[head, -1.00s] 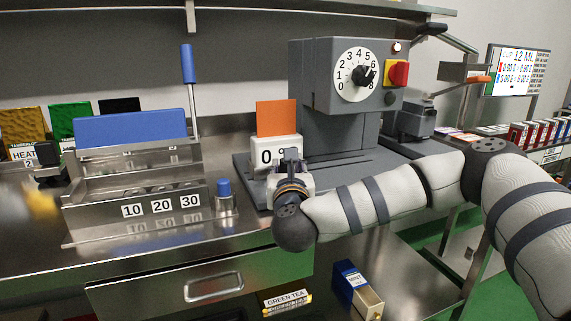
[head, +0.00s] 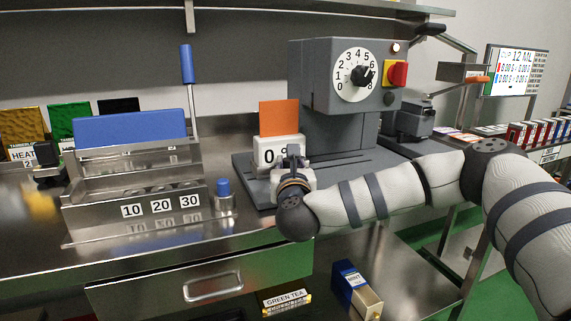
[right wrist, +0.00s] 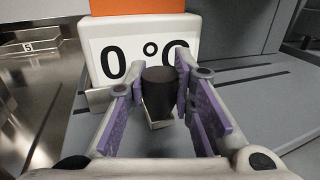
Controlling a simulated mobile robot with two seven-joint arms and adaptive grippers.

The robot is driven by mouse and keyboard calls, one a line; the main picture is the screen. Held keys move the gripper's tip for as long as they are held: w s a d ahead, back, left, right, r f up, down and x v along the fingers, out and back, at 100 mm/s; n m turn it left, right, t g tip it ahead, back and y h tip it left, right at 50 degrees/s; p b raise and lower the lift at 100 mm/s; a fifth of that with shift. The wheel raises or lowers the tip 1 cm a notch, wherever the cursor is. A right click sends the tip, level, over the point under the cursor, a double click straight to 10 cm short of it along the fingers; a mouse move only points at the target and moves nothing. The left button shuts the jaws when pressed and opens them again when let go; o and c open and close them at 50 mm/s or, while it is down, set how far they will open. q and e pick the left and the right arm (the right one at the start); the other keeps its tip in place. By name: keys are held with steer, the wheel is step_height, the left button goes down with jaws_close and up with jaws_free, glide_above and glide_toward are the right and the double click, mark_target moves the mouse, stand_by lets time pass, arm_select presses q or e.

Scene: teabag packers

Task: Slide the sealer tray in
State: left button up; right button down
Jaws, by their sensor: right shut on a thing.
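The sealer tray (head: 263,157) is a white block marked "0 °C" with an orange card (head: 279,117) standing in it. It sits on the grey base of the sealer (head: 340,130), in front of its column. In the right wrist view the tray front (right wrist: 105,58) fills the upper middle, with a dark round knob (right wrist: 158,95) sticking out towards me. My right gripper (head: 292,168) is at the tray's front. In the right wrist view its purple-padded fingers (right wrist: 160,82) are shut on the knob from both sides. My left gripper is not in view.
A steel holder (head: 90,215) marked 10, 20, 30 with a blue panel stands to the left. A small blue-capped container (head: 224,197) stands between it and the sealer. A grey device (head: 410,120) is to the right. A drawer (head: 200,285) is below the counter edge.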

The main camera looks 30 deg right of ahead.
steer(key=s+d, duration=0.1)
steer(key=d, duration=0.3)
steer(key=s+d, duration=0.1)
steer(key=d, duration=0.4)
steer(key=s+d, duration=0.1)
steer(key=d, duration=0.4)
steer(key=shift+s+d+f, duration=0.1)
steer(key=shift+s+d, duration=0.05)
steer(key=shift+s, duration=0.1)
steer(key=shift+s+d, duration=0.2)
steer(key=shift+d, duration=0.65)
steer(key=c, duration=1.6)
jaws_free()
steer(key=shift+d, duration=0.15)
steer(key=shift+c, duration=0.2)
steer(key=v, duration=1.2)
